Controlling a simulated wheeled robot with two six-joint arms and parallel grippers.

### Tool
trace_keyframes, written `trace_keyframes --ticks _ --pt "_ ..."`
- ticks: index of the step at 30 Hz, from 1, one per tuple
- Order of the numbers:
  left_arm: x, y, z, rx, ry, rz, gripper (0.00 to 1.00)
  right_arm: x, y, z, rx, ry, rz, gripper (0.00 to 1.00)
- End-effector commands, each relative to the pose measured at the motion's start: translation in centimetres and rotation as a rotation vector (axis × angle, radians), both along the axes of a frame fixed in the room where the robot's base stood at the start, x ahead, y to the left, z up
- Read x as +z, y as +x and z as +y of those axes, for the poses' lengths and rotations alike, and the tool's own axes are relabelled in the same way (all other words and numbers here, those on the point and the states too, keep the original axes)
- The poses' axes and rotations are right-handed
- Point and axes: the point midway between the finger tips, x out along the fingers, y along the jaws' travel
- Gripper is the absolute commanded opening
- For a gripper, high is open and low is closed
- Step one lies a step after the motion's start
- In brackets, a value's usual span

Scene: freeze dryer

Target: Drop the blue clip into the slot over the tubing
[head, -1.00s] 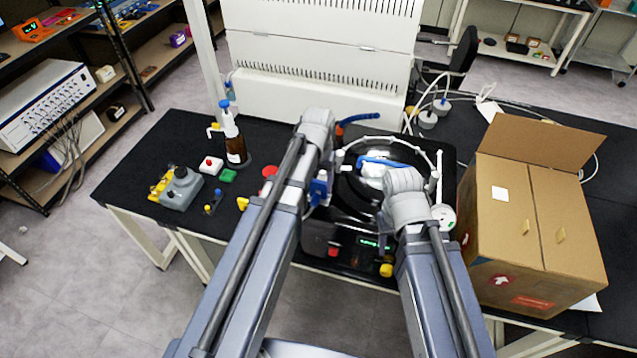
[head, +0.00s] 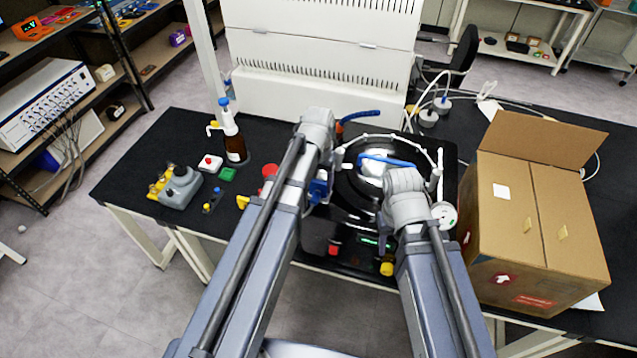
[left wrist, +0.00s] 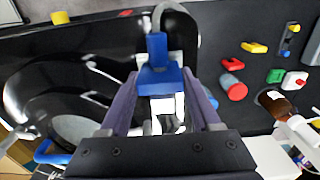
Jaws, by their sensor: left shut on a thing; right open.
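My left gripper (left wrist: 166,112) is shut on the blue clip (left wrist: 160,78), which sits between its fingers in the left wrist view. The clip also shows as a small blue patch beside my left arm in the head view (head: 319,187). White parts show around and below the clip, but I cannot tell whether it touches them. The slot and the tubing under the clip are not clearly visible. My right gripper (head: 386,232) is over the front right of the black round machine (head: 345,208); it is open, with its fingertips mostly hidden by my arm.
A blue handle (head: 388,161) crosses the machine's round lid. A large cardboard box (head: 535,215) stands close on the right. A white panelled unit (head: 320,60) stands behind.

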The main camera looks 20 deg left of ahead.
Motion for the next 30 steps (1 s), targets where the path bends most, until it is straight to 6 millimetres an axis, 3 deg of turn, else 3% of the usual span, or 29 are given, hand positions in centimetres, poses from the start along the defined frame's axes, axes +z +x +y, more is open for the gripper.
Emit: trace_keyframes --ticks 4,5,7,30 --pt "0.0 0.0 0.0 0.0 0.0 0.0 0.13 0.0 0.0 0.0 0.0 0.0 0.0 0.5" --pt "0.0 0.0 0.0 0.0 0.0 0.0 0.67 0.0 0.0 0.0 0.0 0.0 0.0 0.5" --pt "0.0 0.0 0.0 0.0 0.0 0.0 0.74 0.0 0.0 0.0 0.0 0.0 0.0 0.5" --pt "1.3 0.0 0.0 0.0 0.0 0.0 0.74 1.3 0.0 0.0 0.0 0.0 0.0 0.5"
